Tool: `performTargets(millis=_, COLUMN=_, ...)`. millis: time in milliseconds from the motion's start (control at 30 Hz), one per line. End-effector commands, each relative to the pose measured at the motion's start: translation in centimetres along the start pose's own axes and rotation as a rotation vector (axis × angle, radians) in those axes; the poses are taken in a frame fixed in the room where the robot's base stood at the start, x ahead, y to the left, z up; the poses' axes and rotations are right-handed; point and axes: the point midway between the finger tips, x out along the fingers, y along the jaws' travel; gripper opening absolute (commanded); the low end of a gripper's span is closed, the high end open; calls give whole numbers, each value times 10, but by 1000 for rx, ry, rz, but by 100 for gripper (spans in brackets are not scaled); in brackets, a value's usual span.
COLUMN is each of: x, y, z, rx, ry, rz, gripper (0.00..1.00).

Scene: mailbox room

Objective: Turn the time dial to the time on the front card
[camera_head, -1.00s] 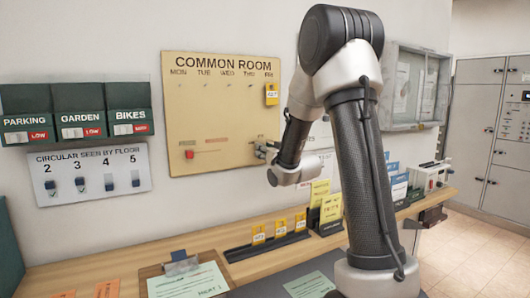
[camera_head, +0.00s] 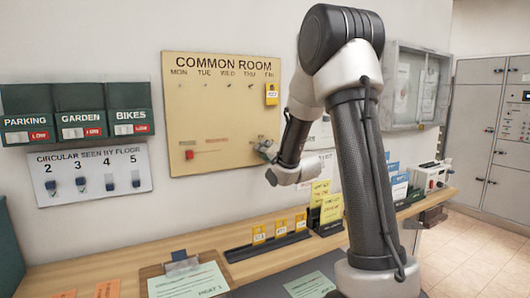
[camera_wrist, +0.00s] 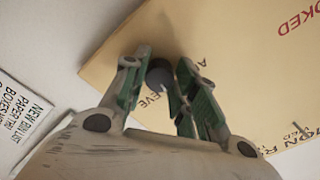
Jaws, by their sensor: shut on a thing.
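The time dial is a dark round knob (camera_wrist: 160,74) on the lower right of the tan COMMON ROOM board (camera_head: 205,110). My gripper (camera_wrist: 160,84) has its two green-lined fingers on either side of the knob and is shut on it. In the head view my gripper (camera_head: 264,150) is at the board's lower right and hides the dial. Lettering beside the knob is partly covered, and I cannot read the dial's setting. Small yellow cards (camera_head: 259,233) stand in a black rail on the counter. Their writing is too small to read, and I cannot tell which is the front card.
A yellow tag (camera_head: 271,94) hangs under FRI, and a red block (camera_head: 189,155) is at the board's lower left. Yellow leaflets (camera_head: 331,208) stand right of the rail. A clipboard (camera_head: 180,256) lies on the counter. A switch panel (camera_head: 92,172) is left of the board.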

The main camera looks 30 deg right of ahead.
Motion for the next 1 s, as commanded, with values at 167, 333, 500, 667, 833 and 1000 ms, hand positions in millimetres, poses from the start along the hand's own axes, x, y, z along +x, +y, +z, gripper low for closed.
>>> performTargets(millis=167, x=0, y=0, z=0, rx=163, ry=1, rz=0, gripper=4)
performTargets(millis=333, x=0, y=0, z=-1, rx=309, ry=1, rz=0, gripper=4)
performTargets(millis=500, x=0, y=0, z=-1, rx=429, ry=1, rz=0, gripper=4)
performTargets(millis=667, x=0, y=0, z=-1, rx=511, ry=1, rz=0, gripper=4)
performTargets(millis=833, x=0, y=0, z=-1, rx=565, ry=2, rz=0, gripper=4)
performTargets(millis=1000, x=0, y=0, z=-1, rx=590, ry=2, rz=1, gripper=4)
